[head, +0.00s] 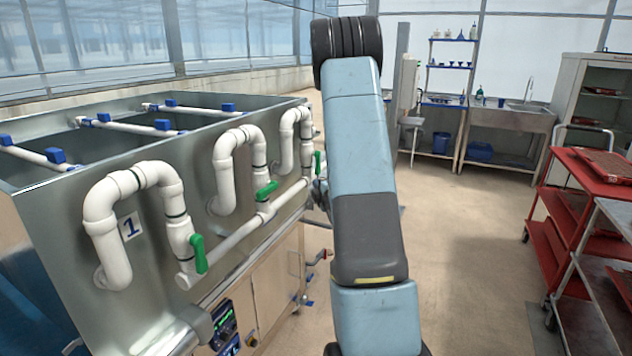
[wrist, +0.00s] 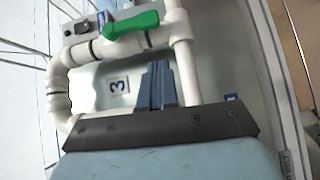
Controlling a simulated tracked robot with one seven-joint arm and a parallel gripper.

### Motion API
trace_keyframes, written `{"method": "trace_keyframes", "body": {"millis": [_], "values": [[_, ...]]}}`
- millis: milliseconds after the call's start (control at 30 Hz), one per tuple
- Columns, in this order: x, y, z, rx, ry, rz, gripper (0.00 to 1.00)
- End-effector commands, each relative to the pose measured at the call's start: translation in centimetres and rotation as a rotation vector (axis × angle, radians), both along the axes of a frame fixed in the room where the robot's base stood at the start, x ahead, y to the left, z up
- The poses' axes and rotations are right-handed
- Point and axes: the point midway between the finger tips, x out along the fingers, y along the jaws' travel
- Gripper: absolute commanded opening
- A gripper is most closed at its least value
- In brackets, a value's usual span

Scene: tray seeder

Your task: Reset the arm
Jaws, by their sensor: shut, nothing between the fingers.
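My gripper (wrist: 160,85) shows in the wrist view with its two dark blue-grey fingers together and nothing between them. It points toward a white pipe loop (wrist: 186,70) with a green valve handle (wrist: 132,25). A label with the number 3 (wrist: 119,86) is just left of the fingers. I cannot tell whether the fingers touch the pipe. In the head view my arm stands raised in the middle, and the gripper is hidden behind it. The third green handle (head: 317,163) shows close to the arm's left side.
A metal tank (head: 60,205) with white pipes and green valve handles (head: 198,254) fills the left. A red cart (head: 565,215) stands on the right. A sink bench (head: 510,120) is at the back. The floor (head: 460,250) right of my arm is clear.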

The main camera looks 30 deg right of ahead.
Motion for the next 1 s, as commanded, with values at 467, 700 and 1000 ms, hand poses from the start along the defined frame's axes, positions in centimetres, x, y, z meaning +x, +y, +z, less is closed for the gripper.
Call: {"method": "trace_keyframes", "body": {"millis": [467,700,1000], "values": [[-5.7,1.3,0.0,0.0,0.0,0.0,0.0],[-5.8,1.4,0.2,0.006,0.002,0.0,0.0],[-5.2,4.0,4.0,0.178,0.075,-0.032,0.0]]}}
